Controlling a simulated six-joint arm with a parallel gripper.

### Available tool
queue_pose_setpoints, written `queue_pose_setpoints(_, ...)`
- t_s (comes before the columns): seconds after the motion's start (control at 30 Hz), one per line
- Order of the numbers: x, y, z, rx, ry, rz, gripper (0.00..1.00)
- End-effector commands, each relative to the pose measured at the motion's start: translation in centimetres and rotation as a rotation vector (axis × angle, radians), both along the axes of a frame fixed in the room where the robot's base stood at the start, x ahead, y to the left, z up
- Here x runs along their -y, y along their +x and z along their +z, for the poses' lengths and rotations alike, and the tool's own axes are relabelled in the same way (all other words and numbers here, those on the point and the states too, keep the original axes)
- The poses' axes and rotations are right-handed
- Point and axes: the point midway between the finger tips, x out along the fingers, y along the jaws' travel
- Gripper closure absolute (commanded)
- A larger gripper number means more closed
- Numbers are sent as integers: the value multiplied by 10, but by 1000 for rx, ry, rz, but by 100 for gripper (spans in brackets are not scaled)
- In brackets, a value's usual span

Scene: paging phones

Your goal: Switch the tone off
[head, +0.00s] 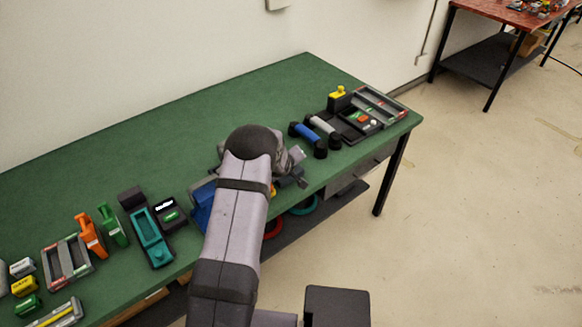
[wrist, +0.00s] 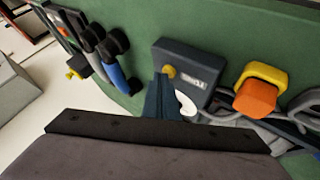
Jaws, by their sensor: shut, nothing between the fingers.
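In the wrist view, a dark blue-grey box (wrist: 192,68) lies on the green table with a small yellow round button (wrist: 168,72) and a white label (wrist: 201,76). The label is too small to read. My gripper (wrist: 162,82) is shut and empty, its dark fingertips close to the yellow button; I cannot tell whether they touch it. A white round part (wrist: 186,103) shows beside the fingers, partly hidden. Right of the box is an orange and yellow block (wrist: 258,90). In the head view, my arm hides most of this spot.
In the head view, blue (head: 307,133) and grey (head: 324,127) handsets and a black panel with coloured buttons (head: 359,121) stand right of my arm. A teal device (head: 150,237), a green handset (head: 113,226) and an orange handset (head: 91,237) lie left. The table's back (head: 200,125) is clear.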

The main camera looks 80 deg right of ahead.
Motion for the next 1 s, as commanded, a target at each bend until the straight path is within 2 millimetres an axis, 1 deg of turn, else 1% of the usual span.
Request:
queue_pose_setpoints(0.23, -1, 0, 0, 0, 3, 0, 100)
queue_pose_setpoints(0.5, -1, 0, 8, 0, 3, 0, 100)
queue_pose_setpoints(0.83, -1, 0, 9, 0, 1, 0, 100)
queue_pose_setpoints(1.0, 0, 0, 16, 0, 1, 0, 100)
